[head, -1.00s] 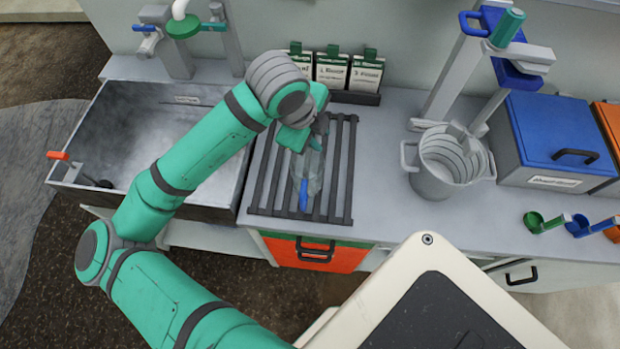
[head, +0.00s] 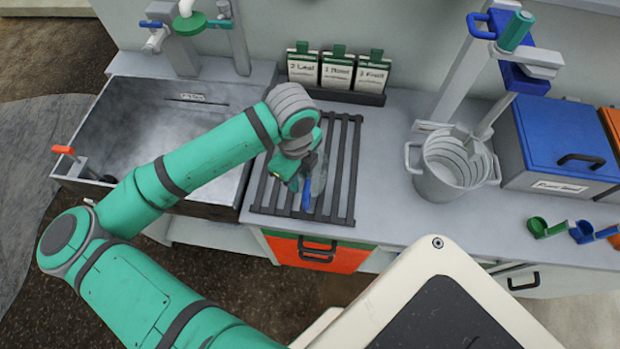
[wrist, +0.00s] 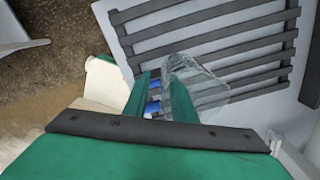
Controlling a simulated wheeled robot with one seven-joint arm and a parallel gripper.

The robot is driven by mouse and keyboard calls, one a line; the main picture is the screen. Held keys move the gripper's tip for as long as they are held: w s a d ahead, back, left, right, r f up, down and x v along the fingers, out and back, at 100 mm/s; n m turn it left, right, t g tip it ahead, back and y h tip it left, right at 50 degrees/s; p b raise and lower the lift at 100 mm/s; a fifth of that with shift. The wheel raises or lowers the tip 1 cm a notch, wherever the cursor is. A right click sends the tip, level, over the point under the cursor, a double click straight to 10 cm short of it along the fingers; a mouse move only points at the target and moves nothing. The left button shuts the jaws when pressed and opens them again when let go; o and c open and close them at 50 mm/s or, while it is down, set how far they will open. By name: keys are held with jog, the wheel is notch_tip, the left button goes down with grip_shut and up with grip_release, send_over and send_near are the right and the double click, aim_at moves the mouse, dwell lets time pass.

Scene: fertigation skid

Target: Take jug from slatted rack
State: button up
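The jug (head: 318,184) is clear, with a blue handle (head: 305,201). It stands on the dark slatted rack (head: 349,190) in the head view, partly hidden by my gripper (head: 297,183). In the wrist view the clear jug body (wrist: 195,88) lies just right of my fingers, over the rack (wrist: 205,35). My gripper (wrist: 160,92) has its two green fingers apart, one on each side of the blue handle (wrist: 153,98). Whether either finger touches the handle cannot be told.
A steel sink (head: 125,120) is left of the rack. Three labelled packets (head: 337,70) stand in a holder behind it. A grey bucket (head: 440,185) and a blue-lidded box (head: 562,140) stand to the right. The counter between rack and bucket is clear.

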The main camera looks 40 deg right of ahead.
send_over(301, 193)
jog(key=shift+f, duration=2.25)
grip_shut()
jog(key=shift+r, duration=0.15)
